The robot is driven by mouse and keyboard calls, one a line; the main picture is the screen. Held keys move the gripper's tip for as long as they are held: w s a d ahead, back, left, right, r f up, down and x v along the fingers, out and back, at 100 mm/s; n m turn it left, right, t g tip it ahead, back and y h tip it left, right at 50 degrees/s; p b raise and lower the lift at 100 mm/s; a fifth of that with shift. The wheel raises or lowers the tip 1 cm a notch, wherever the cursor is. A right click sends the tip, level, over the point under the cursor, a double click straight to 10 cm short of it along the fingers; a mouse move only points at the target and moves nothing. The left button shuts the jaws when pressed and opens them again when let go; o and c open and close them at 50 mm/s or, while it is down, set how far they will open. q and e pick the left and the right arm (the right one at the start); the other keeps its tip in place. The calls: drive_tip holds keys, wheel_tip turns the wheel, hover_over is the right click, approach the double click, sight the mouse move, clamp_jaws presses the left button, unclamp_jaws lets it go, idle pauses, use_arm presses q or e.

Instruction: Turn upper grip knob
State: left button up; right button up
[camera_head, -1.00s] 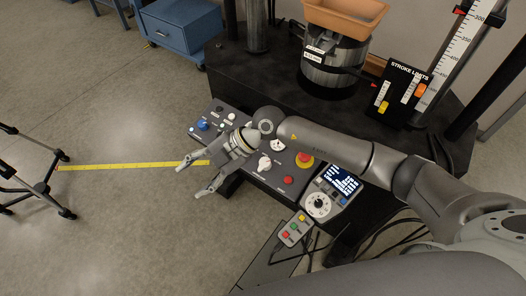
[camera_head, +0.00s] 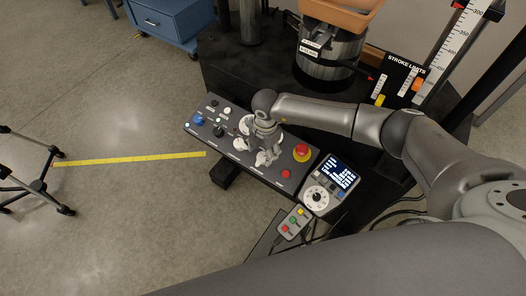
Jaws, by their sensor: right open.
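The control panel (camera_head: 225,155) is a dark sloped box with several knobs and buttons. White knobs sit in its middle; one white knob (camera_head: 263,159) shows just below my right gripper, and another pale one (camera_head: 240,145) shows to its left. The labels are too small to read, so I cannot tell which is the upper grip knob. My right gripper (camera_head: 264,147) is open, points down at the panel and partly hides the knobs under it. Whether its fingers touch a knob is unclear. My left gripper is out of view.
A red mushroom button (camera_head: 301,153) and a smaller red button (camera_head: 286,174) are right of my gripper. A display unit with a dial (camera_head: 317,199) and a button pendant (camera_head: 293,222) lie near. The black machine base (camera_head: 240,75) is behind.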

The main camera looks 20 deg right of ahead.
sight(263, 158)
drive_tip(key=shift+f, duration=1.4)
drive_tip(key=shift+a, duration=0.1)
drive_tip(key=c, duration=1)
